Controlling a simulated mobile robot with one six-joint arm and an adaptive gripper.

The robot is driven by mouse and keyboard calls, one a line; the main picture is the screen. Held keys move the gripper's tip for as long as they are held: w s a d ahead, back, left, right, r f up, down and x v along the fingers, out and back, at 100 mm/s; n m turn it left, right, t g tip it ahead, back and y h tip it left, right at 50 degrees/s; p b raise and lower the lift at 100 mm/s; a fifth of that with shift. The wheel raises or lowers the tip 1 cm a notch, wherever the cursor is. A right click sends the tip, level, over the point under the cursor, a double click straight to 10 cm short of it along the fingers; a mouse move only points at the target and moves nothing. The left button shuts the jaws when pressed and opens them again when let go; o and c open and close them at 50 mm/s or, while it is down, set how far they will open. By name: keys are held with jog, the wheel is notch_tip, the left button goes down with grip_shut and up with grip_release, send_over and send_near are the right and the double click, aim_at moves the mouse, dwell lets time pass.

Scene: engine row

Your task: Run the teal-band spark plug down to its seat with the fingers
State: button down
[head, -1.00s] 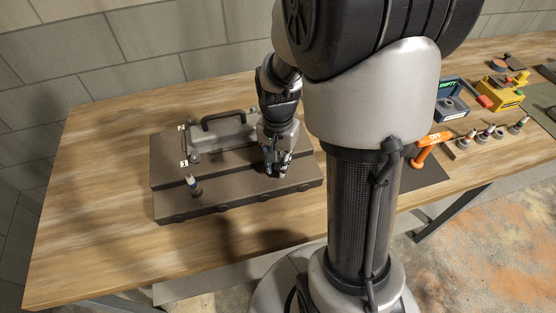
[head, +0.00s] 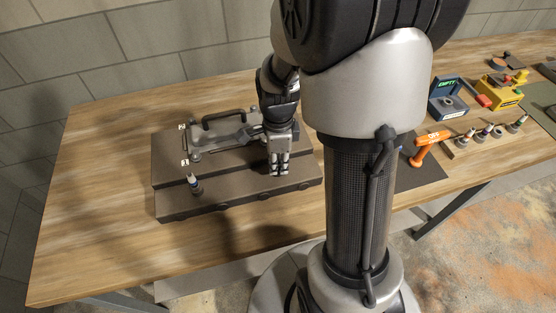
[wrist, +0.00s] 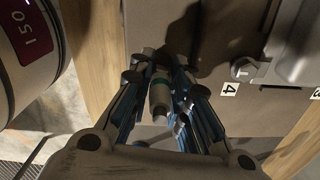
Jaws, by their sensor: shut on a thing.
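A blue-band plug (head: 195,185) stands at the block's left end. A grey cover with a black handle (head: 223,117) lies behind. To the right are an orange tool (head: 430,140), a rack of several plugs (head: 484,136), a blue box (head: 448,104) and a yellow box (head: 500,90).

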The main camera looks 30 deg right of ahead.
jog(key=c, duration=1.4)
grip_release()
jog(key=shift+r, duration=0.15)
notch_tip(320, 180, up, 12)
jog(key=shift+f, duration=0.15)
notch_tip(320, 180, up, 7)
jog(key=p, duration=1)
notch_tip(320, 180, down, 18)
jog(key=b, duration=0.4)
